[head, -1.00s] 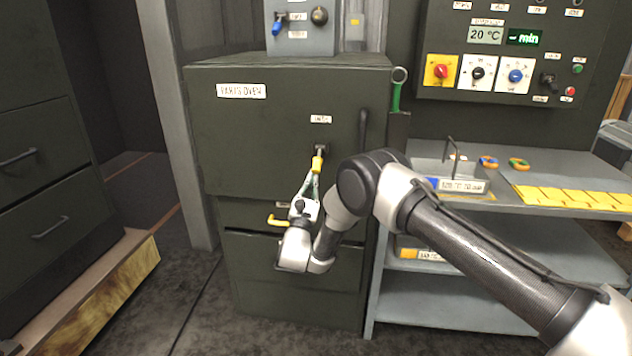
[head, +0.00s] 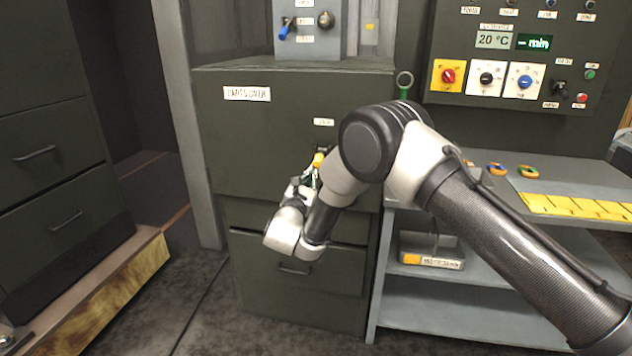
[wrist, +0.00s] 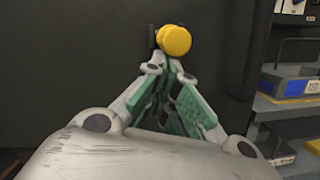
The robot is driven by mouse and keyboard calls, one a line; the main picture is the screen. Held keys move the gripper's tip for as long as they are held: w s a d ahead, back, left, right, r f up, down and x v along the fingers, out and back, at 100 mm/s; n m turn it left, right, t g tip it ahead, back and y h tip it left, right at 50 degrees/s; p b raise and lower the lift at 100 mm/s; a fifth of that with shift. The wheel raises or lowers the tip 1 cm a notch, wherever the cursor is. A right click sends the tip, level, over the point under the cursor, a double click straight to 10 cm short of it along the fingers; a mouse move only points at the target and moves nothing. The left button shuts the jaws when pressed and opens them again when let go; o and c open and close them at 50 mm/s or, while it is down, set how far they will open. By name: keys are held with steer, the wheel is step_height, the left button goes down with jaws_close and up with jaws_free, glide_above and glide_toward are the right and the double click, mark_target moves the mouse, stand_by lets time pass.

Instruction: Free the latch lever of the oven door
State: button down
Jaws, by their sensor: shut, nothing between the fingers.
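The oven door (head: 270,130) is a dark panel with a "PARTS OVEN" label, and it looks shut. Its latch lever, with a yellow grip (head: 319,158), sits on a dark mount under a small label. In the wrist view the yellow grip (wrist: 176,40) shows nearly end-on, as a round knob. My gripper (head: 313,175) is in front of the door, just below the lever. In the wrist view my gripper (wrist: 165,66) has its fingertips together and empty beneath the knob. I cannot tell whether they touch it.
A control panel (head: 460,75) hangs above a grey bench (head: 570,185) at the right. A ring-topped green tool (head: 404,84) stands beside the oven. A drawer cabinet (head: 50,150) is at the left. My forearm covers part of the bench and the lower oven front.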

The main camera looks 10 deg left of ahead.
steer(key=shift+s+r+g, duration=0.2)
steer(key=shift+r+g, duration=0.5)
steer(key=shift+r, duration=0.2)
steer(key=shift+s+r+g, duration=0.15)
steer(key=shift+r+g, duration=0.55)
steer(key=shift+r, duration=0.15)
steer(key=shift+s+r+g, duration=0.2)
steer(key=shift+r+g, duration=0.5)
steer(key=shift+r, duration=0.2)
steer(key=s+a+f, duration=0.1)
steer(key=s+a, duration=0.1)
steer(key=s, duration=0.9)
steer(key=shift+s, duration=0.25)
steer(key=shift+f, duration=0.1)
